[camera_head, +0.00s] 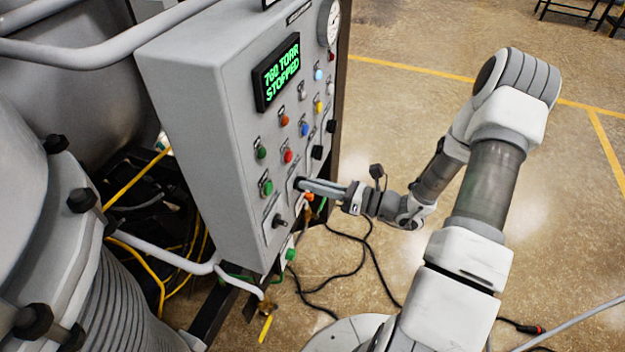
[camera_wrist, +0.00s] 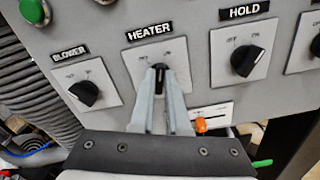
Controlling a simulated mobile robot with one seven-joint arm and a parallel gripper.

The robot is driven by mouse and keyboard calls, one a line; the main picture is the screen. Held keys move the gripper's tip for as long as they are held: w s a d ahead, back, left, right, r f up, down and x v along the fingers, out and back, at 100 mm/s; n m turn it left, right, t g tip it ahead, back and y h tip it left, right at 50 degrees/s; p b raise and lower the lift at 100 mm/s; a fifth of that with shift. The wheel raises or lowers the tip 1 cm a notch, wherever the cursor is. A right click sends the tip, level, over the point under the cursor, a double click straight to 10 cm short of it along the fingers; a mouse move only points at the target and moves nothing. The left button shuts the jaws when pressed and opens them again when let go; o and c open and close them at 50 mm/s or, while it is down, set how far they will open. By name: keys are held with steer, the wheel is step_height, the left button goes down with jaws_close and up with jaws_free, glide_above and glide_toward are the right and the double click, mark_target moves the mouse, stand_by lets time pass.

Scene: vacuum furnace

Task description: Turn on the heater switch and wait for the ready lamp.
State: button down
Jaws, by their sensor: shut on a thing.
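The heater switch (camera_wrist: 159,72) is a black rotary knob under the HEATER label in the wrist view. My gripper (camera_wrist: 160,78) is at this knob with its two fingers on either side of it, shut on it. The fingers hide most of the knob and part of its plate. In the head view my gripper (camera_head: 302,183) reaches the lower part of the grey control panel (camera_head: 185,95). A green display (camera_head: 278,72) reads 760 TORR STOPPED. Several coloured lamps and buttons sit below it; I cannot tell which is the ready lamp.
The BLOWER knob (camera_wrist: 85,93) is left of the heater switch, and the HOLD knob (camera_wrist: 245,60) is right of it. An orange part (camera_wrist: 203,125) is just below right of my fingers. Black cables (camera_head: 350,255) lie on the floor. Pipes and furnace bodies fill the left.

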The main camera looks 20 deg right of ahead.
steer(key=shift+m+p, duration=0.45)
steer(key=shift+m, duration=0.65)
steer(key=c, duration=0.9)
jaws_free()
steer(key=shift+d, duration=0.1)
steer(key=b+v, duration=0.3)
steer(key=v, duration=1.4)
steer(key=shift+d, duration=0.1)
